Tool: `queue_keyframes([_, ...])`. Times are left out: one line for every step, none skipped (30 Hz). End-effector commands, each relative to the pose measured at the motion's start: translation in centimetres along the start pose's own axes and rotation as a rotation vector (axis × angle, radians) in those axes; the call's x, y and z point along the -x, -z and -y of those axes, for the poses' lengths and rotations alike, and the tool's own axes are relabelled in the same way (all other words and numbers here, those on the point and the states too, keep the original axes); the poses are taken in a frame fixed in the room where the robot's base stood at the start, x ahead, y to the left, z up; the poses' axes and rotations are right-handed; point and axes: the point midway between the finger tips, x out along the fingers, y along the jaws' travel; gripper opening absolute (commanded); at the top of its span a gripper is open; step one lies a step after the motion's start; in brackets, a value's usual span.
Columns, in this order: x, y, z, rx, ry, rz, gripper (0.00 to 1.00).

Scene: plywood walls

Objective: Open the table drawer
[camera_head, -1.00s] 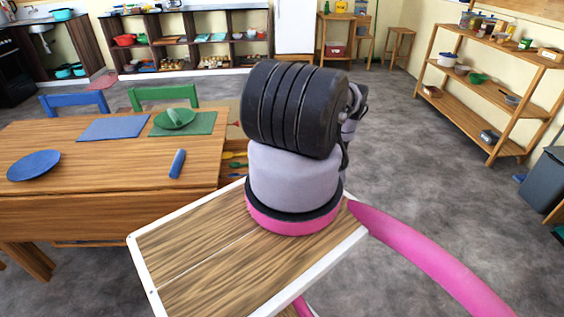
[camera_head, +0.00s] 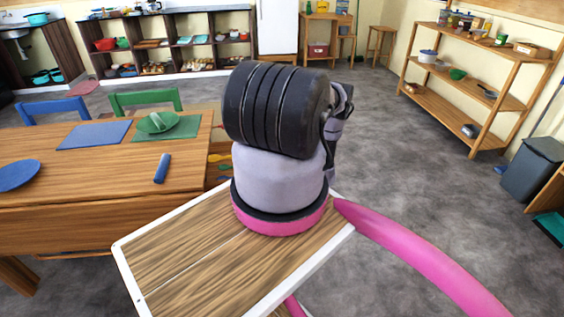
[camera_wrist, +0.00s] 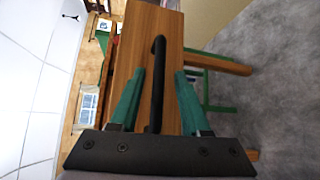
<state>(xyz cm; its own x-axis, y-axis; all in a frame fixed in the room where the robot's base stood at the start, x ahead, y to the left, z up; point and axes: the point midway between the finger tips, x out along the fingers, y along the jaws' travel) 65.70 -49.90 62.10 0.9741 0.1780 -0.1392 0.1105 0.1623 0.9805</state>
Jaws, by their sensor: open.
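The wooden table (camera_head: 90,215) stands at the left in the head view. At its right end the table drawer is partly open, with colourful utensils (camera_head: 221,157) showing inside; my arm hides the rest. In the wrist view the wooden drawer front (camera_wrist: 172,65) fills the middle, with a long black handle (camera_wrist: 157,85) on it. My gripper (camera_wrist: 160,73) is open, its two teal fingers on either side of the handle. I cannot tell whether either finger touches it. My gripper is hidden behind my arm in the head view.
On the table are a blue roll (camera_head: 161,168), a blue plate (camera_head: 18,175), a blue mat (camera_head: 90,135) and a green plate (camera_head: 157,122). Blue (camera_head: 55,108) and green (camera_head: 146,98) chairs stand behind. A wooden shelf (camera_head: 465,90) stands at the right. Grey floor (camera_head: 420,180) lies clear between.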

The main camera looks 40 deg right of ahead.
Motion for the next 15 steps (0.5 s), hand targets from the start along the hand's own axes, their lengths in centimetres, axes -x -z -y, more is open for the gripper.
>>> queue_keyframes([0.2, 0.0, 0.0, 0.0, 0.0, 0.001, 0.47])
queue_keyframes([0.5, 0.0, 0.0, -0.001, 0.0, 0.001, 0.47])
queue_keyframes([0.9, -0.1, 0.0, -0.001, 0.0, 0.001, 0.47])
queue_keyframes([1.3, -0.1, 0.0, -0.002, 0.001, 0.002, 0.47])
queue_keyframes([1.8, -0.1, 0.0, -0.002, 0.001, 0.003, 0.47])
queue_keyframes([2.5, -0.1, 0.0, -0.001, 0.001, 0.003, 0.47])
queue_keyframes([3.1, -0.1, 0.0, -0.001, 0.001, 0.003, 0.47])
queue_keyframes([3.8, -0.2, 0.0, -0.001, 0.001, 0.005, 0.47])
queue_keyframes([4.7, -0.2, 0.0, -0.002, 0.002, 0.004, 0.47])
queue_keyframes([5.3, -0.1, 0.1, -0.001, 0.002, 0.004, 0.47])
queue_keyframes([5.9, -0.1, 0.1, -0.001, 0.002, 0.005, 0.47])
queue_keyframes([6.7, -0.1, 0.1, -0.001, 0.002, 0.004, 0.47])
queue_keyframes([7.3, -0.1, 0.0, -0.002, 0.001, 0.004, 0.47])
queue_keyframes([7.8, -0.1, 0.1, -0.002, 0.001, 0.005, 0.47])
queue_keyframes([8.5, -0.1, 0.1, -0.001, 0.002, 0.004, 0.47])
